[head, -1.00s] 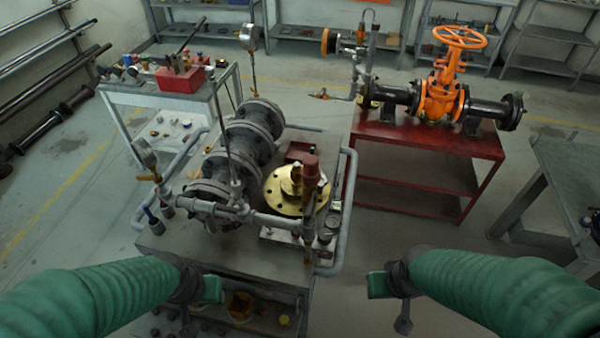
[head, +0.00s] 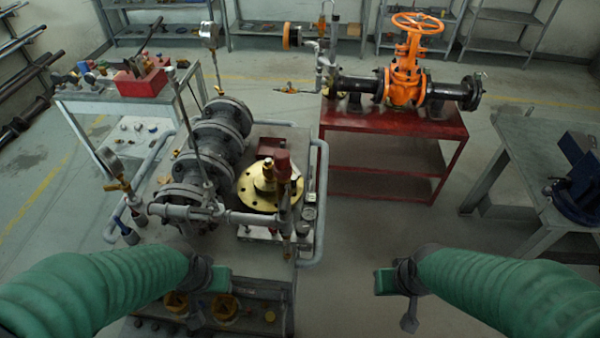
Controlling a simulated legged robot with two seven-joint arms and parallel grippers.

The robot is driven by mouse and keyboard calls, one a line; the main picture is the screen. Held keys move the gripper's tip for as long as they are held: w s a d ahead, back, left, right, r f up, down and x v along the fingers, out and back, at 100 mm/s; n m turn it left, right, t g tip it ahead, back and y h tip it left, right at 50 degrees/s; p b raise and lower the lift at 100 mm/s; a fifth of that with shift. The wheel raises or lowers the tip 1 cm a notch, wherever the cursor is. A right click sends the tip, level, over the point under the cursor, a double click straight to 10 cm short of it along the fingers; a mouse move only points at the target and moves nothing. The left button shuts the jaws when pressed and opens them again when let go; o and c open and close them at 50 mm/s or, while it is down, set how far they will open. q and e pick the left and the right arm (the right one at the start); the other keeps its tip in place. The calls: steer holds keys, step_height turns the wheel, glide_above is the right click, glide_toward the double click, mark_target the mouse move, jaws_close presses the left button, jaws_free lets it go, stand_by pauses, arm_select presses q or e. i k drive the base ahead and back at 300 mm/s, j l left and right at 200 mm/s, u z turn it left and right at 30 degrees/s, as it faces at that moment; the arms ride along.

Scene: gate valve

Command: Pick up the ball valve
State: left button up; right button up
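No single thing in the head view is clearly the ball valve. Small coloured fittings (head: 88,75) lie on the left workbench, too small to tell apart. My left gripper (head: 212,296) is low in the view, in front of the central test bench. My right gripper (head: 394,297) is over open floor right of that bench. Both are apart from all these fittings. Nothing shows held, and the finger gaps are unclear.
The central bench (head: 262,272) carries grey flanged piping (head: 215,135) and a brass flange (head: 262,190). The red table (head: 385,125) stands behind right. A grey table with a blue vise (head: 578,185) is at the right. Floor between them is clear.

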mark_target(269, 178)
steer(key=l+z, duration=0.3)
steer(key=z, duration=0.15)
steer(key=l+z, duration=0.45)
steer(key=i+l+z, duration=0.1)
steer(key=z, duration=0.35)
steer(key=i+l+u, duration=0.3)
steer(key=i, duration=0.15)
steer(key=i+l+u, duration=0.3)
steer(key=i+u, duration=0.2)
steer(key=u, duration=0.2)
steer(key=i+u, duration=0.2)
steer(key=u, duration=0.25)
steer(key=i+u, duration=0.2)
steer(key=u, duration=0.2)
steer(key=i+l+u, duration=0.15)
steer(key=u, duration=0.3)
steer(key=i+l+u, duration=0.15)
steer(key=u, duration=0.25)
steer(key=i+l+u, duration=0.15)
steer(key=u, duration=0.35)
steer(key=i+l+u, duration=0.25)
steer(key=u, duration=0.25)
steer(key=i+l+u, duration=0.2)
steer(key=l+u, duration=0.15)
steer(key=u, duration=0.15)
steer(key=i+l+u, duration=0.1)
steer(key=l+u, duration=0.2)
steer(key=u, duration=0.15)
